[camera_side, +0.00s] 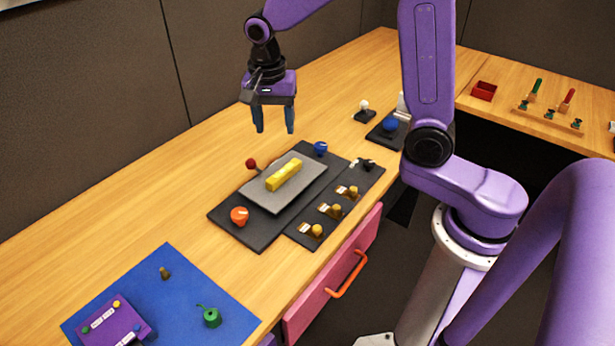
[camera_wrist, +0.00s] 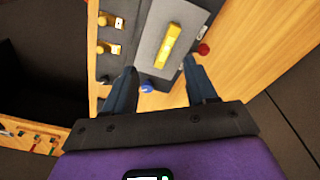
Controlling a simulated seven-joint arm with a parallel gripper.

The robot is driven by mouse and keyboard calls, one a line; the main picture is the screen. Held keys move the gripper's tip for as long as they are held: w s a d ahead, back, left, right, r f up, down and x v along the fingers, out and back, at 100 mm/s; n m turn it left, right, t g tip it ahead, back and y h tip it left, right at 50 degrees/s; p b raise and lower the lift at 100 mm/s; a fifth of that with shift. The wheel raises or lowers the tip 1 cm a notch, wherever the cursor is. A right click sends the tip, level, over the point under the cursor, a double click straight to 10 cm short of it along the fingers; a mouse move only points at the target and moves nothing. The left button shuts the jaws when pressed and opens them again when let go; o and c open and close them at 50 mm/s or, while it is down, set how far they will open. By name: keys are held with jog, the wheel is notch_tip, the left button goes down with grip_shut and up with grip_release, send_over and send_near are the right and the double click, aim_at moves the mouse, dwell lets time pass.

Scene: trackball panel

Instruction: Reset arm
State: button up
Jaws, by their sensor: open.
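My gripper (camera_side: 273,120) is open and empty, with its two dark blue fingers pointing down. It hangs above the table (camera_side: 180,165), clear of the panel below. In the wrist view my gripper (camera_wrist: 160,88) shows its fingers spread apart with nothing between them. The black panel (camera_side: 235,238) carries a grey plate (camera_side: 262,193) with a yellow bar (camera_side: 284,174) on it. The yellow bar also shows in the wrist view (camera_wrist: 168,45). A blue knob (camera_side: 320,148), a red ball (camera_side: 251,163) and an orange knob (camera_side: 239,215) sit around the plate.
A strip of yellow knobs (camera_side: 323,209) runs beside the panel. A blue ball (camera_side: 390,124) sits on a black base at the back right. A blue mat (camera_side: 190,285) holds a purple box (camera_side: 108,322) and a green piece (camera_side: 211,317). A pink drawer (camera_side: 305,310) has an orange handle (camera_side: 347,276).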

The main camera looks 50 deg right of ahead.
jog(key=s+n+y, duration=0.1)
jog(key=s+n, duration=2.3)
jog(key=s, duration=0.2)
jog(key=shift+s+d+r+y, duration=0.15)
jog(key=shift+s+d+y, duration=0.15)
jog(key=shift+d, duration=0.05)
jog(key=shift+w, duration=0.1)
